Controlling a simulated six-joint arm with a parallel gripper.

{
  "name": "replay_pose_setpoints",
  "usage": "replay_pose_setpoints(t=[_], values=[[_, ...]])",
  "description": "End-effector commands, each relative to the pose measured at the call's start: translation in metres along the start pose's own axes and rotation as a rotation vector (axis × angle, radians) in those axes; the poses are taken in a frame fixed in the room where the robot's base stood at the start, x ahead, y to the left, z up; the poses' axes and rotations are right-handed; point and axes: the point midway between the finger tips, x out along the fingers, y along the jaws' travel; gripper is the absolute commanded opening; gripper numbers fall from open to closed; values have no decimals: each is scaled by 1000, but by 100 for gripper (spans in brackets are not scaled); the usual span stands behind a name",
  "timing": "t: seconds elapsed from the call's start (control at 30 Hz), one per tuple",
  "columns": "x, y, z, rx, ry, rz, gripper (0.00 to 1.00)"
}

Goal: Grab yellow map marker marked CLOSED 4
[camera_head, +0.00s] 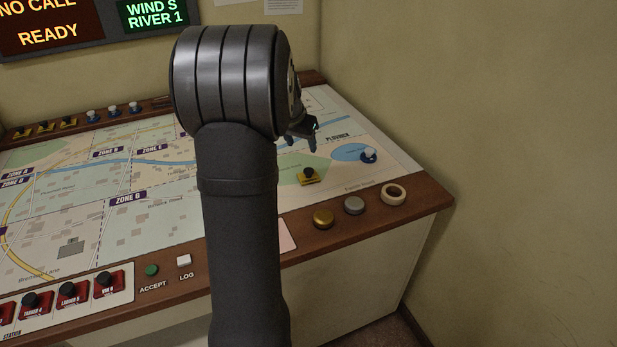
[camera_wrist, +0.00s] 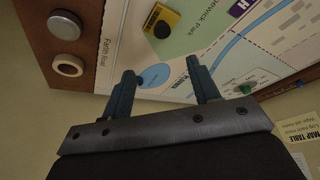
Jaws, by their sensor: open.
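A yellow map marker (camera_head: 308,178) with a black knob sits on the map near its right end, on the green patch. It also shows at the top of the wrist view (camera_wrist: 163,22). Several more yellow markers (camera_head: 45,127) stand on the back rail at the far left. The lettering on all of them is too small to read. My gripper (camera_head: 302,140) is above the right part of the map, behind my arm link. In the wrist view its fingers (camera_wrist: 160,88) are spread apart with nothing between them, and the yellow marker lies beyond them.
A blue-and-white marker (camera_head: 369,155) sits on the blue pond. Gold (camera_head: 323,217) and silver (camera_head: 354,204) discs and a cream ring (camera_head: 394,194) are on the front wooden edge. Red markers (camera_head: 72,294) stand front left. A wall closes the right side.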

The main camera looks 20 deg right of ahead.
Motion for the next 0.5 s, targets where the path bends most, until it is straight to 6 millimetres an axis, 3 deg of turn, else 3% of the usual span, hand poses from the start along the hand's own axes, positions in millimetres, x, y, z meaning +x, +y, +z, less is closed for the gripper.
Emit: replay_pose_setpoints(t=[0.3, 0.5], values=[[70, 0, 1, -1, -2, 2, 56], [93, 0, 1, -2, -1, 1, 56]])
